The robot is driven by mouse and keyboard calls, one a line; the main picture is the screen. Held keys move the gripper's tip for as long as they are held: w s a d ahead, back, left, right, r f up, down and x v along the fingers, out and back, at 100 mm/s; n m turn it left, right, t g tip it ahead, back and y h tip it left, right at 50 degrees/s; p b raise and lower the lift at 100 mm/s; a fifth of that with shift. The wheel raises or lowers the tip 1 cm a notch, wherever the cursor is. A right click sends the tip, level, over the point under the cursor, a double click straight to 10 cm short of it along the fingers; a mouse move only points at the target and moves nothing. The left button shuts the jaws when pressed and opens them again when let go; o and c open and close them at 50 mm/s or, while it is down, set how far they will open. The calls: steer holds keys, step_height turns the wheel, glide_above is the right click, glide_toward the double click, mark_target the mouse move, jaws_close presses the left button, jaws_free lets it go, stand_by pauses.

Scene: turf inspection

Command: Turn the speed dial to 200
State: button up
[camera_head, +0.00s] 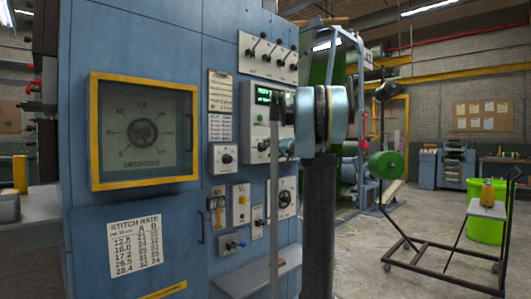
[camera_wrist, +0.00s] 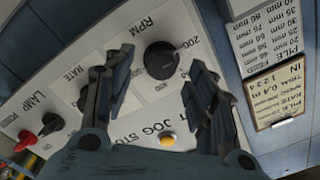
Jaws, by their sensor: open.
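The speed dial (camera_wrist: 160,60) is a round black knob on a white panel, in the upper middle of the wrist view. "RPM" is printed to its upper left and "200" beside its upper right edge. I cannot make out where its pointer stands. My gripper (camera_wrist: 165,58) is open, with one dark finger on each side of the dial. I see a gap on each side and cannot tell how far the fingertips are from the panel. In the head view, my arm hides the dial; the green-lit display (camera_head: 263,95) shows above that spot.
A yellow button (camera_wrist: 167,140) lies below the dial, between the fingers. A clipboard (camera_wrist: 272,95) hangs at right. In the head view, a yellow-framed gauge (camera_head: 143,132) is on the blue cabinet; a black trolley (camera_head: 445,245) stands right.

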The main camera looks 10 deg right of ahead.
steer(key=v, duration=0.8)
steer(key=shift+f, duration=0.1)
steer(key=s+a+f+n+g+h, duration=0.1)
steer(key=s+a+f+g, duration=0.3)
steer(key=s+a+f, duration=0.5)
steer(key=s+a+f+n+g+h, duration=0.1)
steer(key=s+a+f+g, duration=0.35)
steer(key=s+f, duration=0.75)
steer(key=s+d+f+g+h, duration=0.2)
steer(key=s+d+f+h, duration=0.1)
steer(key=s+f, duration=0.9)
steer(key=s+d+f+g+h, duration=0.2)
steer(key=s+d+f+h, duration=0.2)
steer(key=s+f, duration=0.8)
steer(key=s+h, duration=0.1)
steer(key=s, duration=0.1)
steer(key=shift+s+f+h, duration=0.3)
steer(key=shift+s+f, duration=0.1)
